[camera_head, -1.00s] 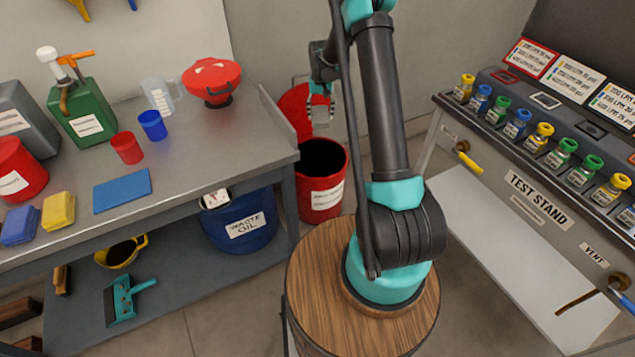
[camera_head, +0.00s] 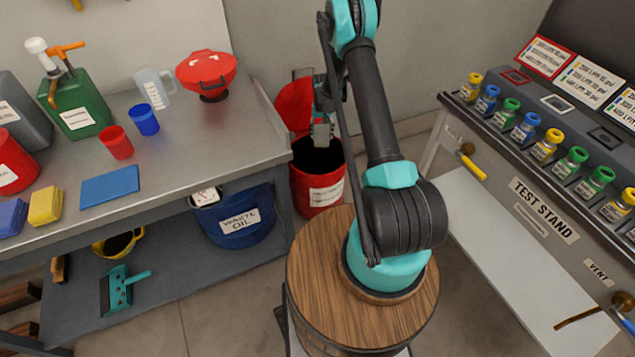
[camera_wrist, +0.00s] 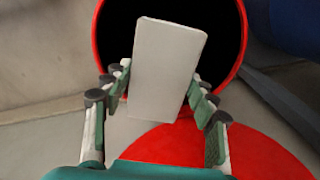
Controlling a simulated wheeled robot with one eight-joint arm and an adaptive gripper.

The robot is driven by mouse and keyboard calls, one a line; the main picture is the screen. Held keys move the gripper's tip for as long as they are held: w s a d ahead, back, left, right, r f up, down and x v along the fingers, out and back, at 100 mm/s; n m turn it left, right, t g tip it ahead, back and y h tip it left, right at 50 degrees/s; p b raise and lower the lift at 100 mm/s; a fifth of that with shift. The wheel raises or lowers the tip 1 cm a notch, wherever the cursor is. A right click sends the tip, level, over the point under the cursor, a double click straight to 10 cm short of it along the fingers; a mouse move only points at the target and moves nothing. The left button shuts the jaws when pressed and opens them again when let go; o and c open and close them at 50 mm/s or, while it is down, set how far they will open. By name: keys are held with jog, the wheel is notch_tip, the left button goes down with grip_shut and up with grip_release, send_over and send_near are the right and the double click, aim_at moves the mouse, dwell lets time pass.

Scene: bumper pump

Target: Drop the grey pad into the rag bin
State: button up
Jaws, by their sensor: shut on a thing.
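The grey pad (camera_wrist: 167,70) is a pale flat block held between the fingers of my gripper (camera_wrist: 158,95) in the wrist view. My gripper is shut on it. The rag bin (camera_head: 318,185) is a red round bin with a dark inside and its red lid standing open behind. In the head view my gripper (camera_head: 322,118) hangs over the bin's mouth, with the pad (camera_head: 321,135) at the opening. In the wrist view the far part of the pad overlaps the dark mouth of the bin (camera_wrist: 101,40), and the red lid (camera_wrist: 230,150) lies below it.
A workbench (camera_head: 200,155) with cups, cans and pads stands left of the bin. A blue waste oil tub (camera_head: 235,225) sits under it. The test stand (camera_head: 540,215) with several jars is at the right. A wall is behind the bin.

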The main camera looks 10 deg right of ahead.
jog(key=shift+f, duration=1.4)
jog(key=o, duration=1.3)
notch_tip(320, 180, up, 12)
jog(key=shift+r, duration=0.1)
